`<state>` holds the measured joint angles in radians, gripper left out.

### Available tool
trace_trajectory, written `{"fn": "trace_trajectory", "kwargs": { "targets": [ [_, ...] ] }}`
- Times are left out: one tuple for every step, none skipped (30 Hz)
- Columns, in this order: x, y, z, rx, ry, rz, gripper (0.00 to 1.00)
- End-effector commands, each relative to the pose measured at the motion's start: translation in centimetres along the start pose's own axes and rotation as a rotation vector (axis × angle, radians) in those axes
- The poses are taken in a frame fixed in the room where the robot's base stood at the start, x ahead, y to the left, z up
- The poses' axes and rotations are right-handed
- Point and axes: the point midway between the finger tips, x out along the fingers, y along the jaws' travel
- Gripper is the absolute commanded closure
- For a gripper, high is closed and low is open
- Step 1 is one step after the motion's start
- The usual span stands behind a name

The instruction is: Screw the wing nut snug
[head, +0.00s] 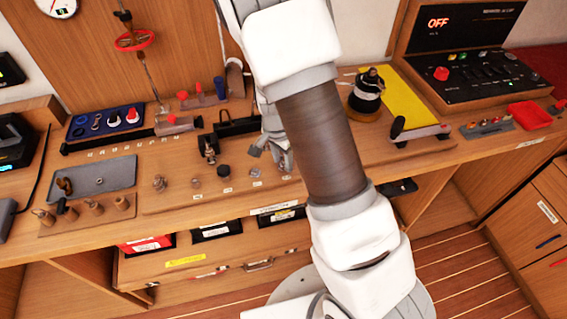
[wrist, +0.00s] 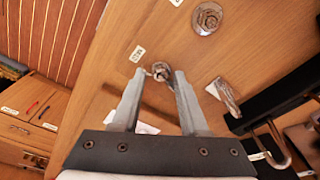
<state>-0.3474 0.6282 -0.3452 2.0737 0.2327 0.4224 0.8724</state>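In the wrist view a small grey metal piece (wrist: 161,71), which looks like the wing nut on its stud, stands on the wooden bench board beside a small white label. My gripper (wrist: 160,75) is open, with one fingertip on each side of this piece. Small gaps seem to show between the fingertips and the piece; contact is not clear. In the head view my gripper (head: 270,154) is low over the bench behind my arm, above a row of small fittings. I cannot tell there which fitting is the wing nut.
A round metal plate with a nut (wrist: 207,18) and a flat metal fitting (wrist: 228,97) lie near the fingers. A black bracket with a hook (wrist: 275,145) stands to the right. In the head view a winch (head: 367,92) and a control panel (head: 475,75) stand further right.

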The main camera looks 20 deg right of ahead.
Motion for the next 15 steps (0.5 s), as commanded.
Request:
{"fn": "trace_trajectory", "kwargs": {
  "targets": [
    [0.05,0.0,0.12,-0.002,-0.002,0.0,0.5],
    [0.04,-0.01,0.11,-0.002,-0.002,0.0,0.5],
    [0.04,-0.02,0.11,-0.003,-0.001,0.0,0.5],
    [0.03,-0.02,0.1,-0.004,-0.001,0.0,0.5],
    [0.03,-0.03,0.09,-0.004,-0.001,0.0,0.5],
    [0.02,-0.03,0.08,-0.005,-0.001,-0.001,0.5],
    [0.02,-0.04,0.07,-0.005,0.0,-0.001,0.44],
    [0.02,-0.04,0.07,-0.006,0.0,-0.001,0.38],
    [0.01,-0.04,0.06,-0.006,0.0,-0.001,0.31],
    [0.01,-0.05,0.05,-0.006,0.0,-0.001,0.26],
    [0.01,-0.05,0.05,-0.007,0.0,-0.001,0.2],
    [0.0,-0.05,0.04,-0.007,0.0,-0.001,0.14],
    [0.0,-0.06,0.04,-0.007,0.0,-0.001,0.14],
    [0.0,-0.06,0.04,-0.007,0.0,-0.001,0.14],
    [0.0,-0.06,0.03,-0.007,0.0,-0.002,0.14]
  ]
}}
